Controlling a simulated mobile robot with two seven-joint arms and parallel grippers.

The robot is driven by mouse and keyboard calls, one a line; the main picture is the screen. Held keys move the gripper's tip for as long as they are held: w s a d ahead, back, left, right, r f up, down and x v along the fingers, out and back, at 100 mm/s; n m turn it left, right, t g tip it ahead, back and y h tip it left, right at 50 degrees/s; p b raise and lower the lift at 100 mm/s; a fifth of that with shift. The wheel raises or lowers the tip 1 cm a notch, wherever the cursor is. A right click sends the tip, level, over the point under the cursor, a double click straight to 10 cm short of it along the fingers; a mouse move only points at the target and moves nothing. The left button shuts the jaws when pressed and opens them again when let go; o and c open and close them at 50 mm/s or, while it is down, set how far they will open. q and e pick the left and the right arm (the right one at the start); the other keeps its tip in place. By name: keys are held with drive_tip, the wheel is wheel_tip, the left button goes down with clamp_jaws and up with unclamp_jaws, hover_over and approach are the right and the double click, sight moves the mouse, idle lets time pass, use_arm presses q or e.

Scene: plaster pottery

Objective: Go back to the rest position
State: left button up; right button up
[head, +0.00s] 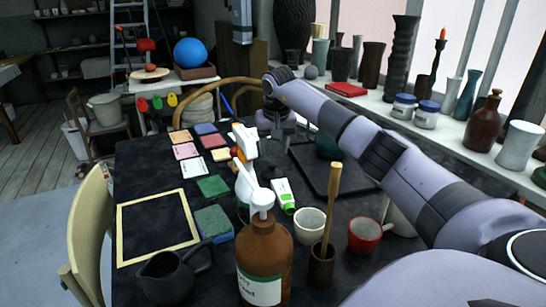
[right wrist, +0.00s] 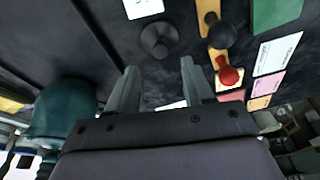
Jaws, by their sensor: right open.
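My right arm comes in from the right in the head view and reaches over the dark table (head: 145,160). My left gripper is not in view.
A brown pump bottle (head: 264,260), white cup (head: 310,225), red cup (head: 364,236) and dark jug (head: 167,278) stand at the front. A black tray (head: 345,180) lies under my right arm. Coloured tiles (head: 213,186) lie left. Vases line the windowsill (head: 450,140).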

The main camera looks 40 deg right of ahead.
drive_tip(key=v, duration=0.5)
drive_tip(key=shift+r, duration=0.2)
drive_tip(key=shift+r+p, duration=0.1)
drive_tip(key=shift+p, duration=0.2)
